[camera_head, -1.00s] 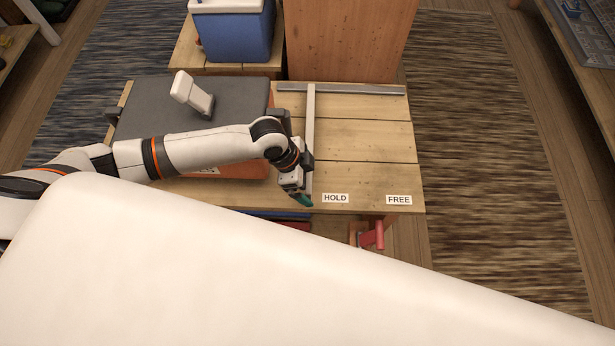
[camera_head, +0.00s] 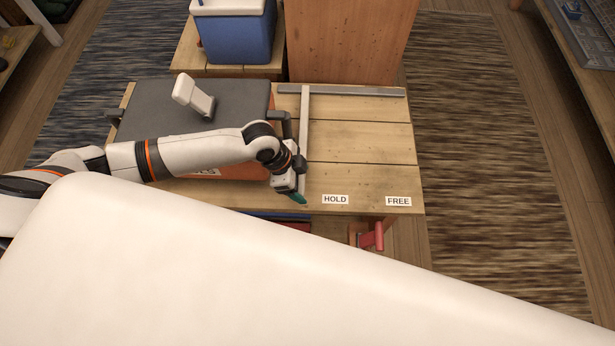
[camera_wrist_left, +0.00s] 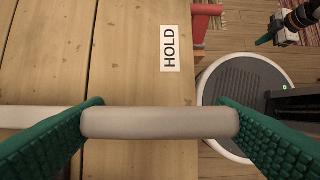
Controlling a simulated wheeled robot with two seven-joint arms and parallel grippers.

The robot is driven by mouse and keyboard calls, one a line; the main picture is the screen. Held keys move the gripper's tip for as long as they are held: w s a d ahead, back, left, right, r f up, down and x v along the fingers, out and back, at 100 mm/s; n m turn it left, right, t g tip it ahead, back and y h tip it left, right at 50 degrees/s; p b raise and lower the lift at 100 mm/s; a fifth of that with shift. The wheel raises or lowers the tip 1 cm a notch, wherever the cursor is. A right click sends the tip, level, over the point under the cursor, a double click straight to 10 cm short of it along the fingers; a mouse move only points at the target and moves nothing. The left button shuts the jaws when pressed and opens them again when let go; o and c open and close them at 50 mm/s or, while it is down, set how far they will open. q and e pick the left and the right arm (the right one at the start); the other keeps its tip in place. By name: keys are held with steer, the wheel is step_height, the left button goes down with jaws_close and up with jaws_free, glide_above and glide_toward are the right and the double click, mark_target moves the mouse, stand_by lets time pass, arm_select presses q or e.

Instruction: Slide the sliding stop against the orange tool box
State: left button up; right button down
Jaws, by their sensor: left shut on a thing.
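The sliding stop (camera_head: 304,125) is a long pale bar across the wooden table, running from a grey rail at the far edge to the near edge. The orange tool box (camera_head: 235,172) with a dark grey lid stands just left of it, partly behind my left arm. A narrow gap shows between the bar and the box body; whether the bar touches the box's side handle I cannot tell. My left gripper (camera_head: 298,196) is shut on the stop's near end. In the left wrist view its green fingers flank the pale rounded grip (camera_wrist_left: 160,122). My right gripper (camera_wrist_left: 275,33) shows small there, its jaws unclear.
The grey rail (camera_head: 345,90) lies along the table's far edge. Labels HOLD (camera_head: 335,199) and FREE (camera_head: 398,201) are at the near edge, with a red handle (camera_head: 373,238) below. The table right of the stop is clear. A blue cooler (camera_head: 236,38) stands behind.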

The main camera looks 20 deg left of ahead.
arm_select(q)
steer(key=shift+s+a, duration=0.15)
steer(key=shift+a, duration=0.4)
steer(key=shift+s+a, duration=0.15)
steer(key=shift+a, duration=0.35)
steer(key=o, duration=1.4)
steer(key=shift+c, duration=0.2)
steer(key=shift+r, duration=0.1)
steer(key=v, duration=1.2)
